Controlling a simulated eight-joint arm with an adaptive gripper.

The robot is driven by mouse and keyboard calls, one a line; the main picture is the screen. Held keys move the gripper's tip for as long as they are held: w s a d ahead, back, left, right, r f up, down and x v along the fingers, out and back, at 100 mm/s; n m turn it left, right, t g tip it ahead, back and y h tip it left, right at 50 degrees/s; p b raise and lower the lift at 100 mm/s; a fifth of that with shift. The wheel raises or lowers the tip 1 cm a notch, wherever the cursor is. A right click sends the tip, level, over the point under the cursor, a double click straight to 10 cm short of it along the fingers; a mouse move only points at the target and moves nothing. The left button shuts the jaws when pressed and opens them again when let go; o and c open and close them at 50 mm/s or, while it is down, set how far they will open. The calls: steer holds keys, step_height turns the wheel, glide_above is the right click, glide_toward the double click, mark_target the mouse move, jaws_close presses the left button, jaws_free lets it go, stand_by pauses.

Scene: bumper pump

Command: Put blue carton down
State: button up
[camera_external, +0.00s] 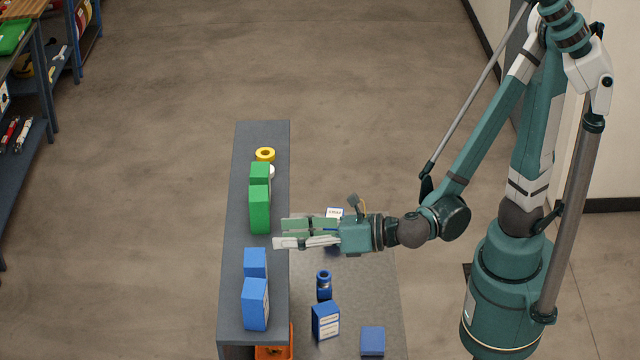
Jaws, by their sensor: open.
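Two blue cartons stand upright on the dark raised shelf (228,280): a nearer one (255,305) and one just behind it (255,262). Another blue carton (325,321) with a pale label stands on the lower grey surface to the right of the shelf. I cannot tell which of these the task names. My gripper (280,234) is open and looks empty. Its fingers point left, near the shelf's right edge, between the green cartons and the blue ones in the picture. It appears apart from all the cartons.
Two green cartons (259,209) stand farther back on the shelf, with a yellow ring (265,154) and a partly hidden white thing behind. The lower surface (375,290) holds a blue bottle (324,285) and a low blue box (372,341). An orange bin (273,352) sits below the shelf.

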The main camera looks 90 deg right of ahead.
steer(key=s+d+f+m+g+h, duration=0.1)
steer(key=s+d+f+m+g, duration=0.2)
steer(key=d+m, duration=0.55)
steer(key=s+d+f+m+g, duration=0.1)
steer(key=s+d+m+g, duration=0.2)
steer(key=s+d+m, duration=0.5)
steer(key=s+d+f+m+g+y, duration=0.1)
steer(key=s+m, duration=0.5)
steer(key=s+d+f+m+g+y, duration=0.1)
steer(key=s+d+m+g+y, duration=0.1)
steer(key=s+m, duration=0.5)
steer(key=shift+f, duration=0.25)
steer(key=shift+c, duration=1.2)
